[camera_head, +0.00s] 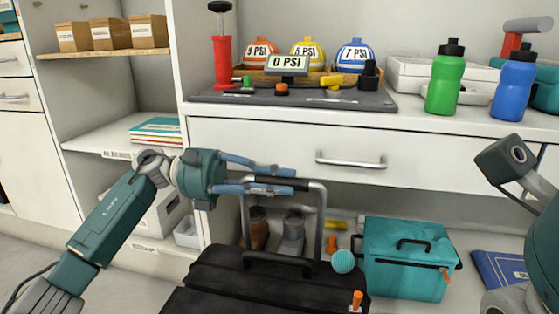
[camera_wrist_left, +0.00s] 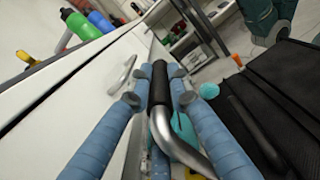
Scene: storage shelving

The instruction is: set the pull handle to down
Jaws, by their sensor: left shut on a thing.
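A black suitcase (camera_head: 215,278) lies on the floor in front of the shelving. Its pull handle (camera_head: 322,222) stands raised above it, with silver posts and a dark top bar. My left gripper (camera_head: 284,181) reaches in from the left and is shut on the top bar, near its left part. In the left wrist view, the blue fingers of my left gripper (camera_wrist_left: 160,84) sit on both sides of the black grip, and the silver bend of the pull handle (camera_wrist_left: 178,145) shows below. My right gripper is out of the picture; only part of my right arm shows.
A white drawer front with a bar handle (camera_head: 350,162) is close behind the pull handle. A teal cooler box (camera_head: 395,275) and a turquoise ball (camera_head: 343,262) are right of it. Boots (camera_head: 292,235) stand on the lower shelf behind. A green bottle (camera_head: 445,82) stands on the counter.

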